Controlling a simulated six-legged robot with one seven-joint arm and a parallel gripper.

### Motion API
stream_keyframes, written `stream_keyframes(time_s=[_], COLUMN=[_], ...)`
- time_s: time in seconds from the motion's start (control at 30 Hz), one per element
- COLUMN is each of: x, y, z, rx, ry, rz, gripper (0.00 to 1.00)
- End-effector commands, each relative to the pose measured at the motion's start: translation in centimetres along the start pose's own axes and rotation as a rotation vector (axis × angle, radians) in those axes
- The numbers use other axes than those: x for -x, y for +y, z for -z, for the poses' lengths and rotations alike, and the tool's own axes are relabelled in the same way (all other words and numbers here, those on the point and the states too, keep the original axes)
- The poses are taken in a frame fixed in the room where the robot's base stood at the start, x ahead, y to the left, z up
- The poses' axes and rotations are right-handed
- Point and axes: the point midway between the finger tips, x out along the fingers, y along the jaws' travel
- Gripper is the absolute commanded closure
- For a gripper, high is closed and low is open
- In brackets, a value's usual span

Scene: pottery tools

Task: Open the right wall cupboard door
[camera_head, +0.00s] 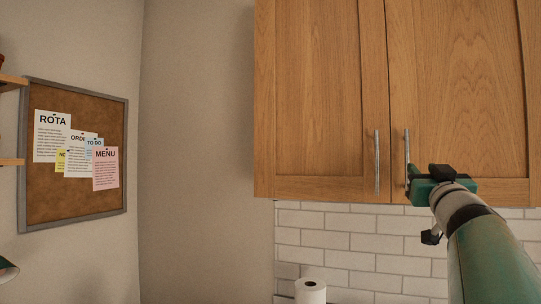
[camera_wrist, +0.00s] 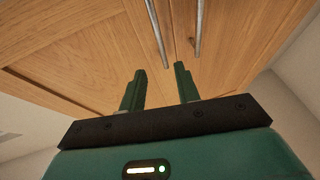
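The wooden wall cupboard has two closed doors. The right door (camera_head: 455,80) has a vertical metal bar handle (camera_head: 407,150) by the centre seam. The left door (camera_head: 315,95) has a matching handle (camera_head: 377,160). My gripper (camera_head: 424,171) is in front of the lower part of the right door's handle in the head view. In the wrist view my gripper (camera_wrist: 160,72) has its two green fingers apart. One bar handle (camera_wrist: 157,30) lines up with the gap between them; the other handle (camera_wrist: 199,28) lies to the right. I cannot tell whether the fingers surround or touch a bar.
White tiles (camera_head: 345,240) cover the wall below the cupboard. A paper roll (camera_head: 310,291) stands low at the centre. A cork board (camera_head: 75,195) with pinned papers hangs on the left wall, with shelf edges beside it. The space left of the cupboard is clear.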

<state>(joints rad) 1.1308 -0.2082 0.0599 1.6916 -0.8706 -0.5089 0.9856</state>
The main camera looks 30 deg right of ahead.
Motion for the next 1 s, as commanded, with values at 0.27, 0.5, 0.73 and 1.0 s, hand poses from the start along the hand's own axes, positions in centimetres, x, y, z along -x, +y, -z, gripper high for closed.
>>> stream_keyframes(time_s=[0.27, 0.5, 0.73, 1.0], x=[-5.4, -9.5, -11.3, -11.4], y=[0.0, 0.0, 0.1, 0.1], z=[-0.2, -0.2, -0.1, -0.2], rx=[0.000, -0.002, 0.000, 0.000], ry=[-0.002, -0.001, -0.001, -0.002], rz=[0.001, 0.000, -0.002, -0.002], gripper=[0.68, 0.68, 0.68, 0.68])
